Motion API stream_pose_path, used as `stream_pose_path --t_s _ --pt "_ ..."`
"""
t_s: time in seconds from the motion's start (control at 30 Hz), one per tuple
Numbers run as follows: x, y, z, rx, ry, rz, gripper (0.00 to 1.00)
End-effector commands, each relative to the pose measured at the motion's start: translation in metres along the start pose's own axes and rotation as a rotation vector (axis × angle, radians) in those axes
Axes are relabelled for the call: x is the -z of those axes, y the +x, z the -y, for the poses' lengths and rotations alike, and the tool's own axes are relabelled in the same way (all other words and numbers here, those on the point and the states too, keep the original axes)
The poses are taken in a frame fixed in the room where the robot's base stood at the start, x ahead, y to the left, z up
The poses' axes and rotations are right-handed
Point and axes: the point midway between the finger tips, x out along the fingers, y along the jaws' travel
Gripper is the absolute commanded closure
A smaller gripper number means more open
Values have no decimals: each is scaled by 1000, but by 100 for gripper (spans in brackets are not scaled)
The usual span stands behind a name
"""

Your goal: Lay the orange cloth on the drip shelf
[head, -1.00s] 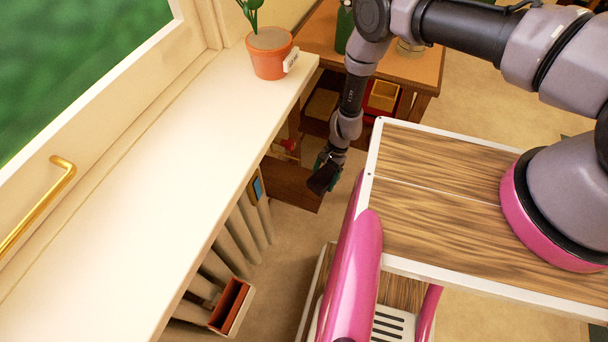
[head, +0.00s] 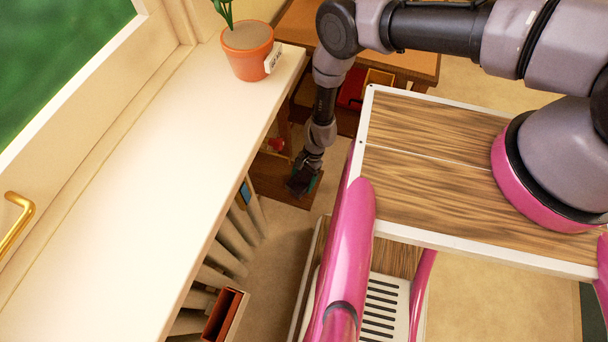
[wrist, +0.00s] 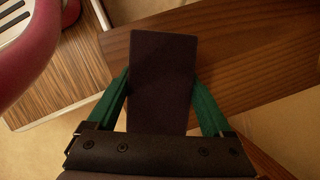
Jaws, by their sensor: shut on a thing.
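My gripper (head: 300,186) hangs low beyond the window sill, above or beside a brown wooden board (head: 272,178) near the floor. In the wrist view its two green fingers (wrist: 160,82) are shut on a dark, flat, rectangular thing (wrist: 162,62), which sticks out straight ahead between them. The dark thing does not look orange, and I cannot tell what it is. I cannot make out an orange cloth in either view. I cannot tell which surface is the drip shelf. The wooden board also shows behind the held thing (wrist: 245,55).
The pale window sill (head: 130,200) runs along the left, with a potted plant (head: 248,55) at its far end. Below it are radiator fins (head: 228,262) and a reddish-brown open holder (head: 222,314). A wooden desk (head: 405,62) stands behind my arm. Bare floor (head: 275,260) lies between.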

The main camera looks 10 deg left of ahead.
Motion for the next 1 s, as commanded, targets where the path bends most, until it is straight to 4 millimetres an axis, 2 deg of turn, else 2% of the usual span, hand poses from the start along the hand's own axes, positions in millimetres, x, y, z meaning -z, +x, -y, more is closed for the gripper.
stream_pose_path --t_s 0.27,0.3,0.33,0.67,0.77,1.0 --pt "1 2 0 0 -1 0 74" --pt "2 2 0 0 -1 0 8" --pt "1 2 0 0 -1 0 0" --pt "0 -3 1 1 1 0 0" --pt "1 -17 2 3 3 1 0" --pt "1 -68 1 2 2 1 0"
